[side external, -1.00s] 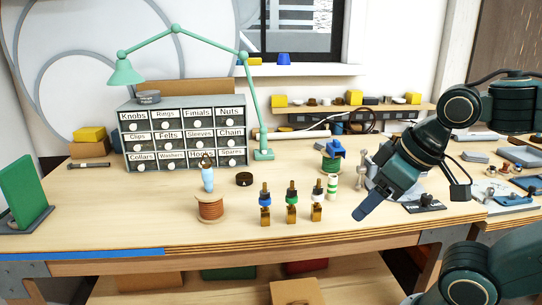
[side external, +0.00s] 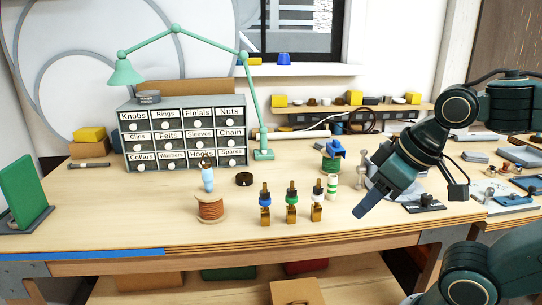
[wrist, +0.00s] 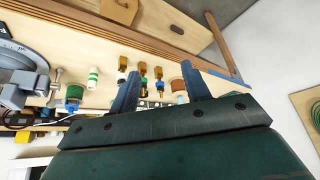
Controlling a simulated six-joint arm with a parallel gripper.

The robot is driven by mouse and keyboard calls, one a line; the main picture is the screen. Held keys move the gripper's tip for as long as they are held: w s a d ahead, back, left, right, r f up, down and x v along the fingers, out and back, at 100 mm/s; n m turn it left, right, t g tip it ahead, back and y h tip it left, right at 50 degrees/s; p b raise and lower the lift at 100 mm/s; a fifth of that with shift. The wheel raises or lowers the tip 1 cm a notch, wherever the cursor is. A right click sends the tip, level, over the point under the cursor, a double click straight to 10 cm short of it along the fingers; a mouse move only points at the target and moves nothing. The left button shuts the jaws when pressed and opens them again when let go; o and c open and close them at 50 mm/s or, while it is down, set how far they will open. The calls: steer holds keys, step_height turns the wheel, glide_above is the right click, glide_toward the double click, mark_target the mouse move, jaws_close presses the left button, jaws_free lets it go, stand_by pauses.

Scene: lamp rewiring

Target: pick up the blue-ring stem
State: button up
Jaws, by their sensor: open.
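The blue-ring stem (side external: 265,201) stands upright on the bench, the leftmost of three similar stems. In the wrist view the blue-ring stem (wrist: 160,77) shows upside down between my fingers, farther off. The green-ring stem (side external: 291,201) and the white-ring stem (side external: 317,198) stand to its right. My gripper (side external: 362,212) is open and empty, held above the bench to the right of the stems and apart from them. In the wrist view my gripper (wrist: 160,82) shows its two fingers spread.
A copper wire spool (side external: 210,208) stands left of the stems. A green-and-white striped cylinder (side external: 332,187) and a green spool with a blue top (side external: 332,157) stand between stems and arm. A black disc (side external: 244,179) lies behind. The labelled drawer cabinet (side external: 184,133) and green lamp (side external: 264,154) are further back.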

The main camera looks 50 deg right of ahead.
steer(key=w, duration=0.1)
steer(key=m+t+h, duration=0.4)
steer(key=m+h, duration=0.5)
steer(key=h, duration=0.1)
glide_toward(267, 210)
steer(key=shift+s+a+r, duration=0.3)
steer(key=shift+s+r, duration=0.1)
steer(key=shift+s, duration=0.05)
steer(key=shift+y, duration=0.3)
steer(key=shift+x, duration=4)
steer(key=shift+w+d+f, duration=0.1)
steer(key=shift+w+d, duration=0.1)
steer(key=shift+d, duration=0.05)
